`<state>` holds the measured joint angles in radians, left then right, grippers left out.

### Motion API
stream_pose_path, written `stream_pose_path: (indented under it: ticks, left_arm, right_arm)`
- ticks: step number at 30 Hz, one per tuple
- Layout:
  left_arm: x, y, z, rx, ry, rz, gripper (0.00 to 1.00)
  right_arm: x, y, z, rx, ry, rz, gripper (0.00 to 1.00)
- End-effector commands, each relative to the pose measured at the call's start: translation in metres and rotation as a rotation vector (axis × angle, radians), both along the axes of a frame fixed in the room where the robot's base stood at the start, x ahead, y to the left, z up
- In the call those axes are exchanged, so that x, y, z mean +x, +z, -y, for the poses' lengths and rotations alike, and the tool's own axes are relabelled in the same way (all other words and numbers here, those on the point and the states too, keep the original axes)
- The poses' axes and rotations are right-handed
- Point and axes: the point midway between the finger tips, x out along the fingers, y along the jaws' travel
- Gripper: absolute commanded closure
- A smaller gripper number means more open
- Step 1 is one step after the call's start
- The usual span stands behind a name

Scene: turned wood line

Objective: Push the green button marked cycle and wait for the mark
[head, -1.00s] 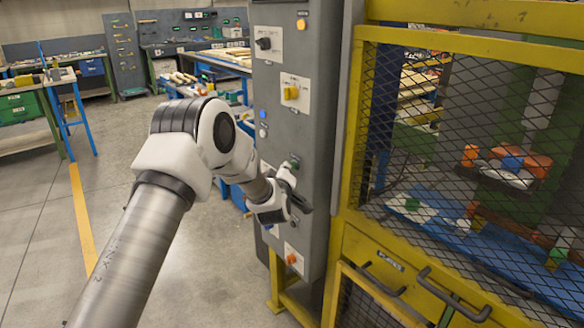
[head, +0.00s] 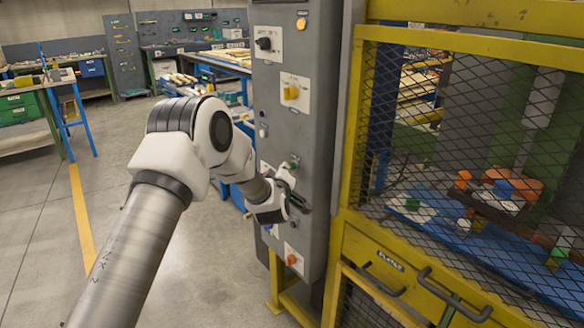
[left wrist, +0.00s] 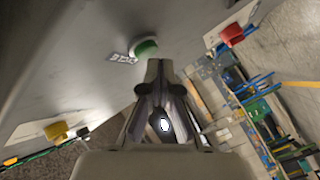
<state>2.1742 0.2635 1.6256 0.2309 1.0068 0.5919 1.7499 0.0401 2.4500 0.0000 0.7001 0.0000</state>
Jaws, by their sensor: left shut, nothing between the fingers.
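The grey control panel (head: 315,130) stands upright beside the caged machine. Its green button (head: 294,162) sits just above my left gripper (head: 302,203) in the head view, partly crowded by the wrist. In the left wrist view the green button (left wrist: 145,47) lies just beyond the fingertips of my left gripper (left wrist: 160,66), beside a small label too tilted to read surely. The fingers are shut and empty. I cannot tell whether they touch the button. My right gripper is not in view.
A yellow knob (head: 291,92), a black knob (head: 264,43) and an orange-red button (head: 291,259) are on the same panel. Behind yellow-framed mesh (head: 450,120), orange and blue pieces stand near a blue bed (head: 420,212). Open floor (head: 40,220) lies left.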

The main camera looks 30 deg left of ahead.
Motion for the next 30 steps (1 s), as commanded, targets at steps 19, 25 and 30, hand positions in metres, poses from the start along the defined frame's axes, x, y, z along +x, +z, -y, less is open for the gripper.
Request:
stream_pose_path:
  ticks: [19,25,30]
  left_arm:
    - [-0.023,0.000,-0.010,-0.001,0.001,0.000,1.00]
    - [-0.042,0.000,-0.018,-0.002,0.002,0.000,1.00]
    - [-0.052,-0.001,-0.021,-0.001,0.000,-0.001,1.00]
  right_arm:
    - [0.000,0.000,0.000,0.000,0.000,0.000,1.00]
    - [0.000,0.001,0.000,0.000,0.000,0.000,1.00]
    - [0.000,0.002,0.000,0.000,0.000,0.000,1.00]
